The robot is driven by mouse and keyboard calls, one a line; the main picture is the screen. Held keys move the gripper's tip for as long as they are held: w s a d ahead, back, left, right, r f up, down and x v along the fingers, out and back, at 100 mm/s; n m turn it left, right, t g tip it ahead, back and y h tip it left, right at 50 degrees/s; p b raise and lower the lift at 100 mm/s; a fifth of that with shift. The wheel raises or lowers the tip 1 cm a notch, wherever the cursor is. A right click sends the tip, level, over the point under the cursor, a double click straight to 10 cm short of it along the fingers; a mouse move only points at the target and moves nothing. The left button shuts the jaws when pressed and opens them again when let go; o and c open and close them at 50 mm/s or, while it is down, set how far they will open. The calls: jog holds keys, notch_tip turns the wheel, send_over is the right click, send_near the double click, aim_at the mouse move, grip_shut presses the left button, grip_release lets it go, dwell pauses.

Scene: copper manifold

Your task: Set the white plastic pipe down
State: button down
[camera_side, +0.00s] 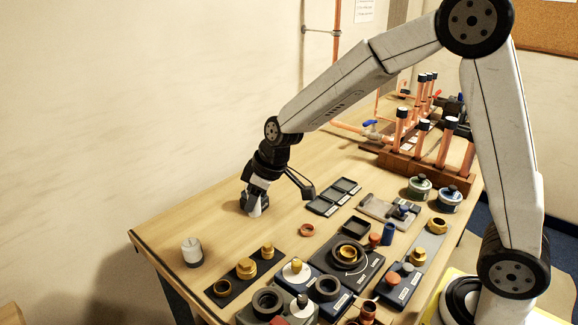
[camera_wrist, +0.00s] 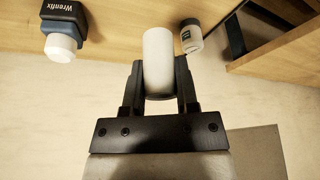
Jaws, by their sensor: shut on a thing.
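The white plastic pipe (camera_wrist: 159,62) is a plain white cylinder between the fingers of my gripper (camera_wrist: 160,88) in the wrist view. My gripper is shut on it, and the pipe's free end sticks out past the fingertips. In the side view my gripper (camera_side: 258,197) points down, low over the left back part of the wooden table (camera_side: 165,226). A short white piece of the pipe (camera_side: 255,211) shows below the dark fingers. I cannot tell whether its lower end touches the table.
A white jar with a dark base (camera_side: 192,251) stands near the table's left edge; it also shows in the wrist view (camera_wrist: 191,37). A dark blue Wrenfix item with a white end (camera_wrist: 62,31) is close by. Several fittings and trays (camera_side: 334,196) lie to the right.

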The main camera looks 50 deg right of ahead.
jog(key=d+m+h, duration=0.4)
jog(key=d+m, duration=0.6)
jog(key=d, duration=1.9)
jog(key=w+d+f, duration=0.1)
jog(key=w+f, duration=0.1)
jog(key=w, duration=0.2)
jog(key=w+d+f, duration=0.2)
jog(key=w+f, duration=0.1)
jog(key=w, duration=0.1)
jog(key=w+d+f, duration=0.1)
jog(key=w+f, duration=0.2)
jog(key=w, duration=0.1)
jog(key=shift+w+d+f, duration=0.1)
jog(key=shift+w+d, duration=0.2)
jog(key=shift+d, duration=0.05)
jog(key=shift+w+d+f, duration=0.15)
jog(key=shift+w+f, duration=0.2)
jog(key=shift+f, duration=0.1)
jog(key=shift+w+f, duration=0.1)
jog(key=shift+w+f, duration=0.1)
jog(key=shift+f, duration=0.05)
jog(key=shift+d+f, duration=0.1)
jog(key=shift+f, duration=1.5)
jog(key=shift+f, duration=0.15)
